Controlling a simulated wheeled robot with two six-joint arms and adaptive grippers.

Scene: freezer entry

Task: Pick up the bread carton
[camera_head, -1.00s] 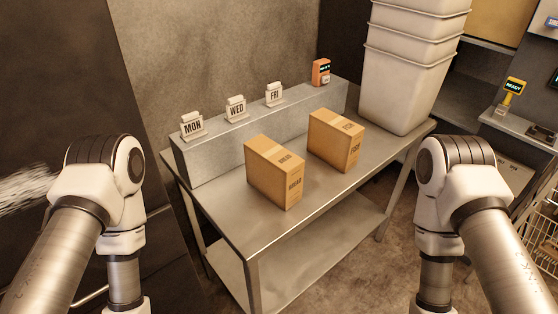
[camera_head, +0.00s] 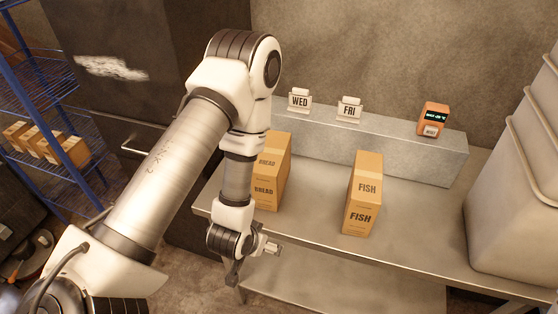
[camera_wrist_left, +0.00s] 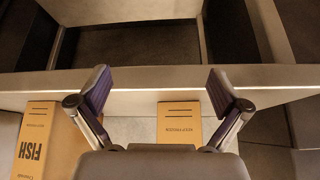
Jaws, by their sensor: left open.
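The bread carton (camera_head: 272,178), a brown box marked BREAD, stands upright on the metal table, its left part hidden behind my left arm. My left gripper (camera_head: 262,250) is small in the head view, near the table's front left edge, below and apart from the bread carton. In the left wrist view my left gripper (camera_wrist_left: 160,92) has its two fingers spread wide with nothing held. A carton marked KEEP FROZEN (camera_wrist_left: 180,125), apparently the bread carton, shows lower down between the fingers. My right gripper is out of view.
A fish carton (camera_head: 362,195) stands right of the bread carton, and also shows in the left wrist view (camera_wrist_left: 38,140). The grey ledge (camera_head: 400,145) behind carries WED and FRI signs and an orange device (camera_head: 433,118). Stacked bins (camera_head: 510,200) stand right. The table (camera_head: 420,235) is clear between.

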